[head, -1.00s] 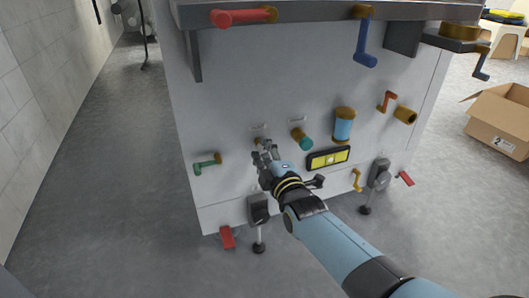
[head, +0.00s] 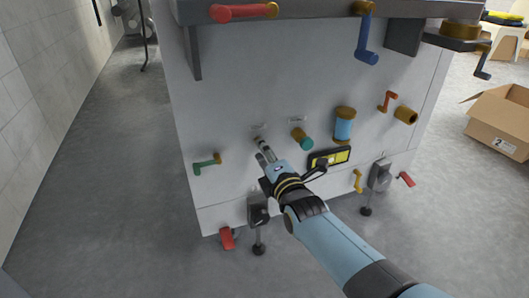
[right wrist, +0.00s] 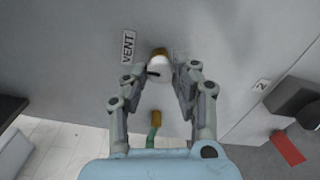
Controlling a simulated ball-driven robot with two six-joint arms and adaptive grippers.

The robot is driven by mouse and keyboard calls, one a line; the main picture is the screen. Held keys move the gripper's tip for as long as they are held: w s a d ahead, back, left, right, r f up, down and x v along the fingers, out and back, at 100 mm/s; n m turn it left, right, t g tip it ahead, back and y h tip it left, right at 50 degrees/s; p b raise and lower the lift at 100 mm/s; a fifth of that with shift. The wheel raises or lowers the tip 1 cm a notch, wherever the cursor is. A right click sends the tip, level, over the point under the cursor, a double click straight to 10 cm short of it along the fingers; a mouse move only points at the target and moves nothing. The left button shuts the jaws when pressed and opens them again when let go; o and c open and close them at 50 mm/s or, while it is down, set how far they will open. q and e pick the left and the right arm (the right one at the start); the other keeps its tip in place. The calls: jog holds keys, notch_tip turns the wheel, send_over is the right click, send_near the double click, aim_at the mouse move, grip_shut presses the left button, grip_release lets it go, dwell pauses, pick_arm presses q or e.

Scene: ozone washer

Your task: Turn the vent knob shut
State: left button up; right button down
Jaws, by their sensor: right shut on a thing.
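The vent knob (right wrist: 160,70) is a pale round knob with a brass base and a dark pointer, beside the VENT label (right wrist: 128,46) on the grey panel. My right gripper (right wrist: 158,80) has its two fingers on either side of the knob, shut on it. In the head view my right gripper (head: 264,151) reaches the panel from below right and largely hides the knob. My left gripper is not in view.
A green lever (head: 207,163) is left of the gripper and a green knob (head: 302,138) right of it. A yellow gauge (head: 330,159) and a grey box (head: 258,211) are close to my arm. Red handle (head: 240,12) is above.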

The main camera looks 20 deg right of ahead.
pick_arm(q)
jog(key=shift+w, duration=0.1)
pick_arm(e)
jog(key=shift+s+f, duration=0.1)
jog(key=c, duration=1.5)
grip_release()
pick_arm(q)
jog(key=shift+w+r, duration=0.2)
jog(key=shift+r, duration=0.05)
pick_arm(e)
jog(key=o, duration=0.4)
jog(key=shift+o, duration=0.2)
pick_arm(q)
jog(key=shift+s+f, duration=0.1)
pick_arm(e)
jog(key=s, duration=1.2)
jog(key=shift+d, duration=0.15)
